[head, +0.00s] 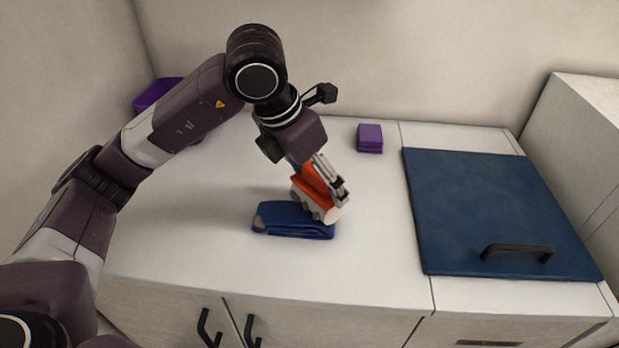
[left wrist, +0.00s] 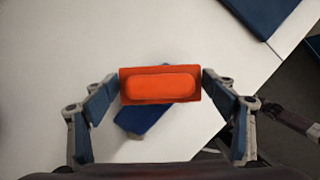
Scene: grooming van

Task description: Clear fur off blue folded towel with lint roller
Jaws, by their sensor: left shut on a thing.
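The blue folded towel (head: 285,221) lies on the white counter in the middle of the head view. A grey patch shows at its left end. It also shows in the left wrist view (left wrist: 142,118), partly hidden behind the roller. My left gripper (head: 328,190) is shut on the lint roller's orange handle (head: 311,184), which also shows between the fingers in the left wrist view (left wrist: 160,86). The roller's pale head (head: 328,211) is at the right part of the towel; I cannot tell whether it touches. My right gripper is not in view.
A purple block (head: 370,138) stands at the back of the counter (head: 180,240). A purple container (head: 155,94) is behind my left arm. A dark blue panel (head: 480,200) with a black handle (head: 516,252) lies at the right. The counter left of the towel is clear.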

